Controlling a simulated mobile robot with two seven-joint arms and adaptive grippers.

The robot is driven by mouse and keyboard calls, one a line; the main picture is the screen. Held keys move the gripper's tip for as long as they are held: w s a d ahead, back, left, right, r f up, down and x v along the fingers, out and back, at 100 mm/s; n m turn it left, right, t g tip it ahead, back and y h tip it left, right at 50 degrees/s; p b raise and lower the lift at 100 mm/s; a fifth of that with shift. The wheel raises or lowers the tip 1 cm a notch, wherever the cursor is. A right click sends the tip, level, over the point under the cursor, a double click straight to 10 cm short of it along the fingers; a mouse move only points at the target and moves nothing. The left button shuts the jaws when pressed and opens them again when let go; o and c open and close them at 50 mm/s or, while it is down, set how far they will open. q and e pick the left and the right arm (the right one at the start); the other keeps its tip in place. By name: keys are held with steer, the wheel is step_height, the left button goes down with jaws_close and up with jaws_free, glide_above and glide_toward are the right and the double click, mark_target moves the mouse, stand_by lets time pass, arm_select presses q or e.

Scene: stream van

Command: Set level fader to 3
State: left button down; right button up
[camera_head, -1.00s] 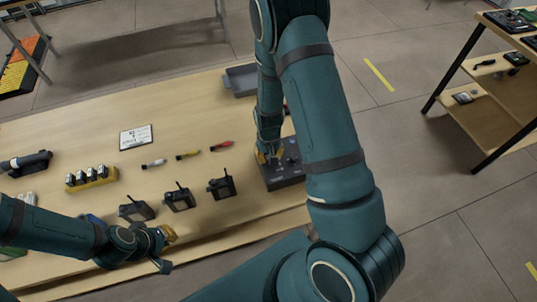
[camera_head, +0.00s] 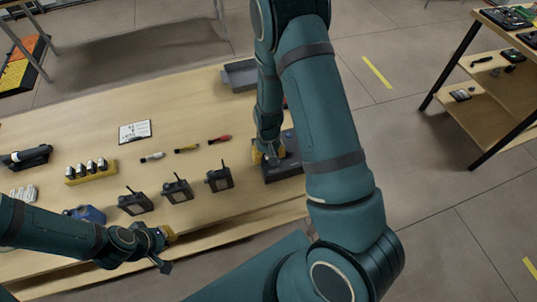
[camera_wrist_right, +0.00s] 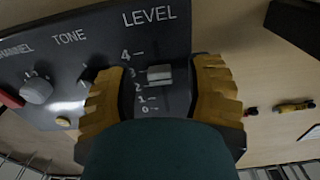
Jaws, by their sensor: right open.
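The dark control panel (camera_head: 285,169) lies at the table's right end, partly hidden by my right arm. In the right wrist view the panel (camera_wrist_right: 60,60) shows a LEVEL scale from 0 to 4. The light grey level fader cap (camera_wrist_right: 159,75) is beside the 3 mark, its lower edge reaching toward 2. My right gripper (camera_head: 266,157) is over the panel. In the wrist view its yellow fingers (camera_wrist_right: 163,95) are open, one either side of the fader, with gaps to the cap. My left gripper (camera_head: 166,236) is at the table's front edge; its jaw opening is unclear.
The CHANNEL knob (camera_wrist_right: 37,90) and TONE knob (camera_wrist_right: 88,76) are left of the fader. Several radios, including one (camera_head: 219,180), stand left of the panel. Markers such as a red one (camera_head: 219,139) and a grey tray (camera_head: 240,75) lie behind.

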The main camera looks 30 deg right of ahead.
step_height(320, 180, up, 12)
stand_by(0.5)
arm_select(q)
steer(key=shift+s, duration=0.1)
arm_select(e)
steer(key=shift+f, duration=0.1)
